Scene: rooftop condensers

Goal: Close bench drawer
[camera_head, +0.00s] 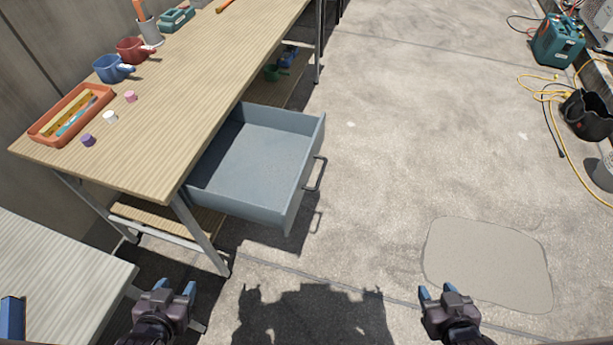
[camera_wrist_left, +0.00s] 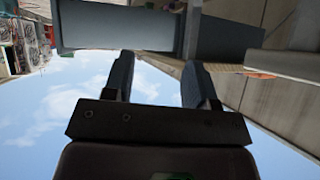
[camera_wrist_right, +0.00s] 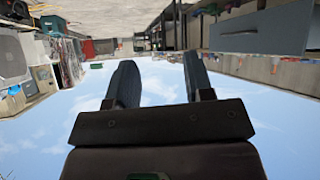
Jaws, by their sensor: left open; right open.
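The bench drawer (camera_head: 250,158) is grey-blue, empty and pulled far out from under the wooden bench top (camera_head: 180,110). Its dark bar handle (camera_head: 316,174) is on the front panel, facing right. The drawer also shows at the top of the left wrist view (camera_wrist_left: 120,28) and at the upper right of the right wrist view (camera_wrist_right: 258,32). My left gripper (camera_head: 174,288) is open and empty, below and left of the drawer in the head view. My right gripper (camera_head: 436,291) is open and empty, below and right of it. Neither touches the drawer.
An orange tray (camera_head: 72,134), blue (camera_head: 112,68) and red (camera_head: 136,50) cups and small pieces are on the bench. A pale table (camera_head: 60,275) stands at lower left. Open concrete floor (camera_head: 400,130) lies right of the drawer. A yellow cable (camera_head: 555,130) and black bucket (camera_head: 588,112) are far right.

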